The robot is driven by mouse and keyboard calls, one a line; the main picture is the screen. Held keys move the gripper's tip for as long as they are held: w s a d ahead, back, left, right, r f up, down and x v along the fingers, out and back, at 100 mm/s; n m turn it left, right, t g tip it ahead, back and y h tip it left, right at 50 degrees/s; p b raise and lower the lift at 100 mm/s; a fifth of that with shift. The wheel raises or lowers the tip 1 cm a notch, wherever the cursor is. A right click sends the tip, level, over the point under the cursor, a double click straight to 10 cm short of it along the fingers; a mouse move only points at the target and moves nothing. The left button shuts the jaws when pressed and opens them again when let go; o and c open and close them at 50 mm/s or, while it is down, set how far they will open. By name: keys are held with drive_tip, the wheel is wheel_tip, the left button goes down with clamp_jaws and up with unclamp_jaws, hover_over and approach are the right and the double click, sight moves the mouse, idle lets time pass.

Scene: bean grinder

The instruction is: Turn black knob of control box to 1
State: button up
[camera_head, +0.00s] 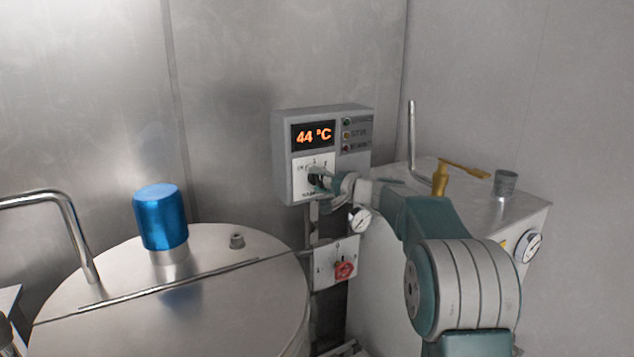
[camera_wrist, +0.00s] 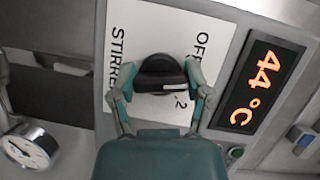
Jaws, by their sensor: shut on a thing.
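The grey control box (camera_head: 356,130) is on the wall at the centre of the head view, with a lit display (camera_head: 313,135) reading 44 °C. Its black knob (camera_head: 315,179) sits on a white dial plate below the display. In the wrist view the black knob (camera_wrist: 160,75) is between the fingers of my gripper (camera_wrist: 158,92), which is shut on it. The plate (camera_wrist: 137,40) shows "OFF", "2" and part of "STIRRE". The knob's lower end points toward the "2" side; the "1" mark and the exact setting cannot be read.
A red knob (camera_head: 344,270) on a white plate is below the box. A steel tank with a blue cap (camera_head: 160,216) stands left. A gauge (camera_head: 360,219) is close under my gripper. A metal cabinet with a yellow valve (camera_head: 440,179) stands right.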

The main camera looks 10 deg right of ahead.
drive_tip(key=shift+d+f+m+t+y, duration=0.1)
drive_tip(key=shift+d+m+t+y, duration=0.1)
drive_tip(key=shift+m, duration=0.4)
drive_tip(key=shift+d+f+m+t+y, duration=0.1)
drive_tip(key=shift+m+t, duration=0.1)
drive_tip(key=shift+m, duration=0.4)
drive_tip(key=o, duration=1.2)
drive_tip(key=shift+w+d+f, duration=0.1)
drive_tip(key=shift+c, duration=0.2)
drive_tip(key=shift+d, duration=0.1)
drive_tip(key=shift+a+r, duration=0.2)
drive_tip(key=shift+s, duration=0.25)
drive_tip(key=v, duration=1.1)
drive_tip(key=shift+d+f, duration=0.2)
drive_tip(key=shift+d, duration=0.2)
drive_tip(key=shift+s, duration=0.15)
